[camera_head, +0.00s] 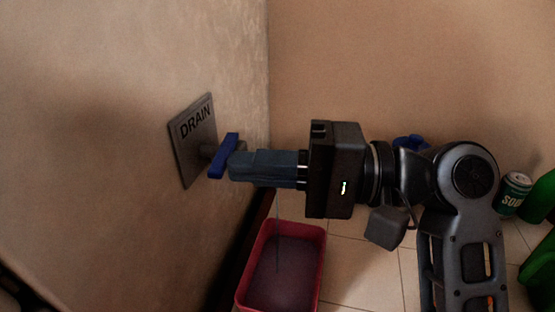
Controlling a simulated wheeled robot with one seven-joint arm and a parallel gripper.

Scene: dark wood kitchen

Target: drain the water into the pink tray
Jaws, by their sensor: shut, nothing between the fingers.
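A grey plate marked "DRAIN" (192,140) is on the wall at the left. A blue valve handle (222,157) stands out from it, tilted. My gripper (232,166) is shut with nothing held, its fingertips at the blue handle; I cannot tell whether they touch it. The pink tray (321,262) is on the floor below, near the wall, with greyish water (284,272) in it. A thin stream (277,225) runs down from behind my gripper into the tray. The spout is hidden behind my gripper.
A green soda can (513,194) and green objects (541,245) are at the right edge, beyond my arm. A blue object (411,142) is partly hidden behind my arm. Tiled floor (365,270) is clear to the right of the tray.

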